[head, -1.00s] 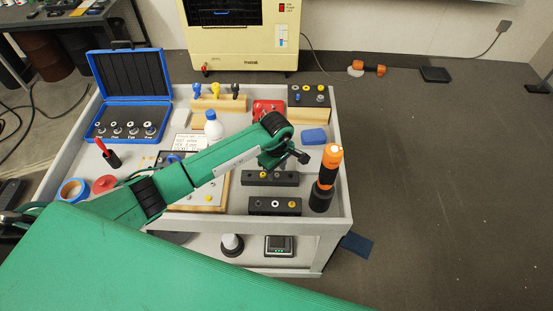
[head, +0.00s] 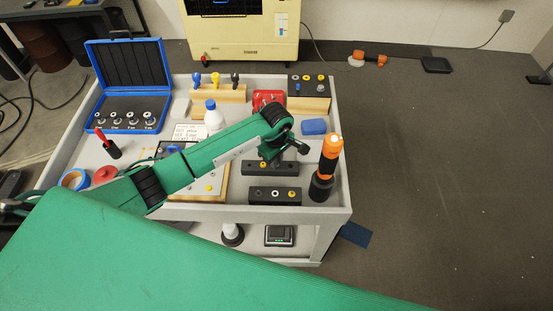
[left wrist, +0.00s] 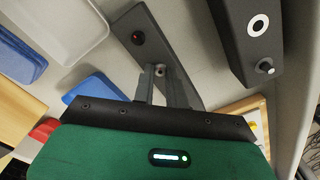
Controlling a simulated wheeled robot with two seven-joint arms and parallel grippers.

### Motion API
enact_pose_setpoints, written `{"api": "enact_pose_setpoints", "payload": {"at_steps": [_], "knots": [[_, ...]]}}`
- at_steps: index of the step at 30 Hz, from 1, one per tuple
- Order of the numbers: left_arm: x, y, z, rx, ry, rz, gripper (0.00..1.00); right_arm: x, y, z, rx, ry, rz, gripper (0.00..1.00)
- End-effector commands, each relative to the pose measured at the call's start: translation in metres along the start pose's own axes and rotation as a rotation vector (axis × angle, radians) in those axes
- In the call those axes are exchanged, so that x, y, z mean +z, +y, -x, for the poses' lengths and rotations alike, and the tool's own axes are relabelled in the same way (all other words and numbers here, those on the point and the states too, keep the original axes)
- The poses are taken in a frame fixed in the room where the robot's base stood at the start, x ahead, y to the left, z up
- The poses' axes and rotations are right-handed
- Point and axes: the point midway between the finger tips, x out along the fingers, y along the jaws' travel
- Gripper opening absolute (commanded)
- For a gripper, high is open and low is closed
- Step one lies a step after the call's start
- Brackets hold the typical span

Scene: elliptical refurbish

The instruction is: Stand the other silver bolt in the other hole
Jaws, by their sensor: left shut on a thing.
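My left gripper (head: 268,158) hangs over the rear dark block (head: 290,169) on the cart, in the head view. In the left wrist view its two narrow fingers (left wrist: 165,80) point down at a dark block (left wrist: 165,50). They are shut on a small silver bolt (left wrist: 159,71), mostly hidden between them. I cannot tell whether the bolt is in a hole or just above the block. A reddish dark hole (left wrist: 138,38) shows near the block's far end. A second dark block (left wrist: 235,40) carries a white ring and a silver bolt (left wrist: 265,67). My right gripper is not in view.
The front dark block (head: 260,198) lies close to the cart's front edge. An orange-black flashlight (head: 327,165) stands just right of the blocks. A blue box (head: 314,127), a white bottle (head: 211,115) and an open blue case (head: 127,70) stand farther back.

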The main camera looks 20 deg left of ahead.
Motion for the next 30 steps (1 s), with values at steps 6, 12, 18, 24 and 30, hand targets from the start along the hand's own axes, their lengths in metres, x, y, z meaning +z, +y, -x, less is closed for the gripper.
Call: {"api": "enact_pose_setpoints", "payload": {"at_steps": [6, 12, 18, 24, 30], "knots": [[-0.001, 0.0, 0.008, 0.001, 0.001, -0.001, 0.0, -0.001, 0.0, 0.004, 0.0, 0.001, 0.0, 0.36], [-0.001, 0.0, 0.014, 0.0, 0.001, 0.0, 0.0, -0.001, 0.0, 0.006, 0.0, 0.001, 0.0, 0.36], [-0.001, 0.0, 0.02, 0.0, 0.001, 0.0, 0.0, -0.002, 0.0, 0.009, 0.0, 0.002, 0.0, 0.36], [0.0, 0.0, 0.026, 0.0, 0.0, 0.0, 0.0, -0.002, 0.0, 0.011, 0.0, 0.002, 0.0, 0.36], [0.0, 0.0, 0.031, 0.001, 0.0, 0.0, 0.0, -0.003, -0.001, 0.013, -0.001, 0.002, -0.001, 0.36]]}}
